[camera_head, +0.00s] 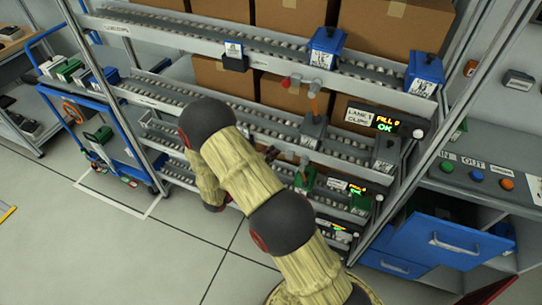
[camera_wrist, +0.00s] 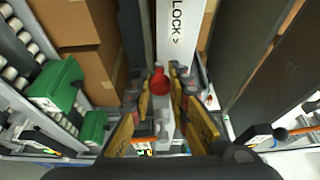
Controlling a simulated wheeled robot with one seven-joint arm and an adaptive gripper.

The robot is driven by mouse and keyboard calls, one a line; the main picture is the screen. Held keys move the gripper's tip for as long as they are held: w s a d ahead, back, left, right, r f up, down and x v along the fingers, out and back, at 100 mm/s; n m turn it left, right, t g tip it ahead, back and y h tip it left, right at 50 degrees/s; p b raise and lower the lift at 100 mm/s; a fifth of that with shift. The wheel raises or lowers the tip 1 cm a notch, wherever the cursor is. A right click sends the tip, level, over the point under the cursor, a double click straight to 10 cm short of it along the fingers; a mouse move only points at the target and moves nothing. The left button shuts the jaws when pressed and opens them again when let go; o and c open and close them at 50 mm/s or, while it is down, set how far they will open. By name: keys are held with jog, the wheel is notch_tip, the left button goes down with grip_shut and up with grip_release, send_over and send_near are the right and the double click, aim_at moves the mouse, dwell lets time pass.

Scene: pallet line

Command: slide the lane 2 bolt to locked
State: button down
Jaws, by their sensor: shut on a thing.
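In the wrist view my gripper (camera_wrist: 161,94) has its two yellow-sided fingers on either side of the red knob of a bolt (camera_wrist: 159,82), and it is shut on it. A pale shaft or bracket shows below the knob, between the fingers. A white plate marked "LOCK >" (camera_wrist: 178,35) runs away just beyond the knob. The bolt's exact position along its travel cannot be told.
The rack has several roller lanes with cardboard boxes (camera_head: 290,17) behind. Blue bins (camera_head: 326,46) stand on the top lane. An orange-handled lever (camera_head: 313,100) and a green piece (camera_head: 304,178) stand near my arm. A blue cart (camera_head: 100,125) is at left; the floor in front is clear.

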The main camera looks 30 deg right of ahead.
jog(key=s+d+p, duration=0.1)
jog(key=s, duration=0.1)
jog(key=s+d+p, duration=0.1)
jog(key=s+d, duration=0.1)
jog(key=shift+f, duration=0.1)
jog(key=c, duration=1.8)
grip_release()
jog(key=shift+c, duration=0.2)
jog(key=shift+o, duration=0.8)
